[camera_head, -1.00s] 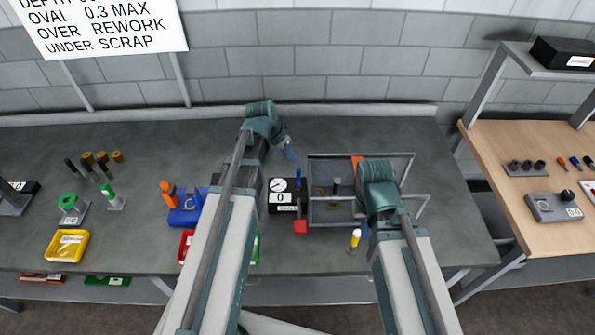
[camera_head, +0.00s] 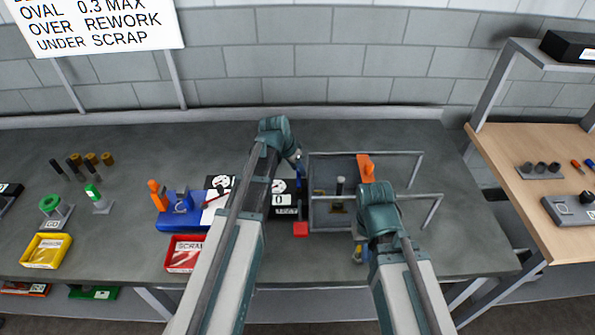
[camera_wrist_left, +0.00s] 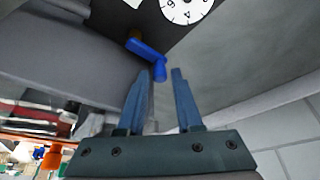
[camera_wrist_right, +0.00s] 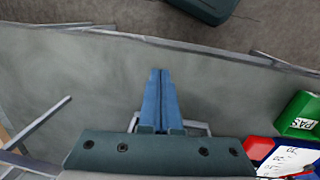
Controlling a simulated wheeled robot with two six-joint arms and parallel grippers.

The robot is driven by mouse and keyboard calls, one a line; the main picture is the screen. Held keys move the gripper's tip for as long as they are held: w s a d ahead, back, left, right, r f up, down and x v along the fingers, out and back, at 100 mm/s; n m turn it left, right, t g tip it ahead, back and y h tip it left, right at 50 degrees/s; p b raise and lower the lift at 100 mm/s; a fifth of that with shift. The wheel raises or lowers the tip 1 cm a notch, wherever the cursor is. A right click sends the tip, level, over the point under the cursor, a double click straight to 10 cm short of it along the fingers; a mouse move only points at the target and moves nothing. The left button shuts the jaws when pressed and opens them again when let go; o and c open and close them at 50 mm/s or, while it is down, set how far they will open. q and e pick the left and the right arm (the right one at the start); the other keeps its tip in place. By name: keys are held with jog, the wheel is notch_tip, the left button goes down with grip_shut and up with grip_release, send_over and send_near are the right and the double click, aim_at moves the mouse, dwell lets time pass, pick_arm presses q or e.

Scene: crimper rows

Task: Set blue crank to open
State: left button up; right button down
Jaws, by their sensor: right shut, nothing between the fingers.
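The blue crank (camera_wrist_left: 147,52) shows in the left wrist view, an arm with a knob at its near end. It is on the dark side of the box with the white dial (camera_wrist_left: 187,8). In the head view it is a small blue upright piece (camera_head: 298,186) right of the black dial box (camera_head: 284,203). My left gripper (camera_wrist_left: 162,73) is open, with the crank's knob between or just beyond its fingertips; I cannot tell whether they touch. In the head view my left gripper (camera_head: 303,166) is just above the crank. My right gripper (camera_wrist_right: 160,72) is shut and empty over the bench.
A grey-railed frame (camera_head: 365,154) with an orange block (camera_head: 366,167) stands right of the dial box. A red block (camera_head: 300,229) sits in front. Left are a blue fixture (camera_head: 180,217), a red scrap bin (camera_head: 183,254) and a yellow bin (camera_head: 47,250). The bench's back strip is clear.

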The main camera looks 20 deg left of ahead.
pick_arm(q)
grip_shut()
jog(key=shift+s, duration=0.1)
jog(key=n, duration=0.1)
jog(key=n+y, duration=0.1)
jog(key=a+n, duration=0.1)
jog(key=n, duration=0.1)
jog(key=shift+s+t+y, duration=0.3)
jog(key=shift+s, duration=0.05)
jog(key=n, duration=0.1)
jog(key=n+y, duration=0.1)
jog(key=n, duration=0.1)
jog(key=shift+s+a+n, duration=0.3)
jog(key=shift+s+a, duration=0.05)
jog(key=shift+s, duration=0.05)
jog(key=n, duration=0.1)
jog(key=s+n+y, duration=0.1)
jog(key=n, duration=0.1)
jog(key=shift+a+y, duration=0.2)
jog(key=shift+y, duration=0.1)
jog(key=shift+s+n+g+y, duration=0.2)
jog(key=shift+n+g, duration=0.05)
jog(key=shift+n, duration=0.5)
jog(key=shift+s+n+g+y, duration=0.2)
jog(key=shift+n+g, duration=0.05)
jog(key=shift+n, duration=0.5)
